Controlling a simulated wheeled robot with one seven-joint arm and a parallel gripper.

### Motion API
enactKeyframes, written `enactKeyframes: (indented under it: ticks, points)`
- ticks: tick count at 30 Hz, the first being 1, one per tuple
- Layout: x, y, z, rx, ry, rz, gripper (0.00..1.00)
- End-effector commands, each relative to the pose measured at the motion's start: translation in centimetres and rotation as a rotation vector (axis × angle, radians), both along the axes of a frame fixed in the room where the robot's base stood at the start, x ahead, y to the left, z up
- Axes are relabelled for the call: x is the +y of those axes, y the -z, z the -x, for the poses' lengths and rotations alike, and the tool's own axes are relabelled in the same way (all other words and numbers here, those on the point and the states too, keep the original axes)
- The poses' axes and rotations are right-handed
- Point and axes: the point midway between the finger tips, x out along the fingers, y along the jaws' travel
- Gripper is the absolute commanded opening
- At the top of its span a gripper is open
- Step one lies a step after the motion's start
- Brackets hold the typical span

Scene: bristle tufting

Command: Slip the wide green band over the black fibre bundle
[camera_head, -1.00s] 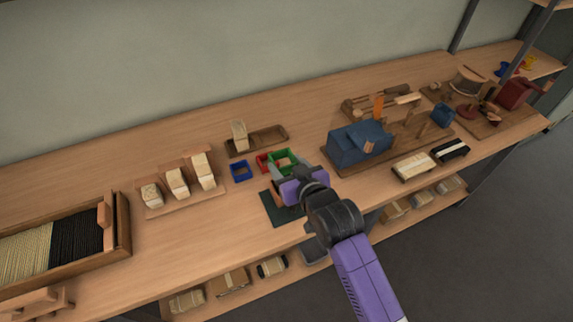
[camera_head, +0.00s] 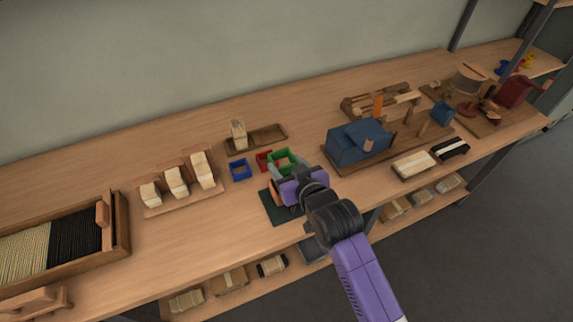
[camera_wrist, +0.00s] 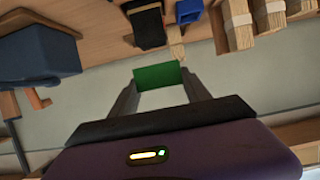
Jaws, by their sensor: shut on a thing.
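My gripper (camera_head: 284,163) is shut on the wide green band (camera_head: 283,158), a square open ring. The wrist view shows the band (camera_wrist: 160,77) spanning between my two fingertips, clear of other things. It appears held above the bench, beside the red band and over the far side of a dark mat. Black fibre (camera_head: 75,244) lies in a wooden tray at the far left. A dark block (camera_head: 451,149) with a pale stripe lies at the right front edge. A black shape (camera_wrist: 147,27) shows in the wrist view; I cannot tell whether it is the black fibre bundle.
A blue band (camera_head: 240,170) and red band (camera_head: 264,159) are left of my gripper. A tan bundle (camera_head: 238,133) stands at a brown tray (camera_head: 268,137) behind. Several pale bundles (camera_head: 176,181) stand in a rack at left. A blue vise-like block (camera_head: 358,143) stands close right.

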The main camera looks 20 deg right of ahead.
Motion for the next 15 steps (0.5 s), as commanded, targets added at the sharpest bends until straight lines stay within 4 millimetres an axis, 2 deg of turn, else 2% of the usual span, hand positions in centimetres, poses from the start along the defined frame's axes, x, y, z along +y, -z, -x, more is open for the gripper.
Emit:
enactKeyframes:
  ticks: [15]
  points:
    - [0.0, 1.2, 0.0, 0.001, 0.000, 0.000, 0.18]
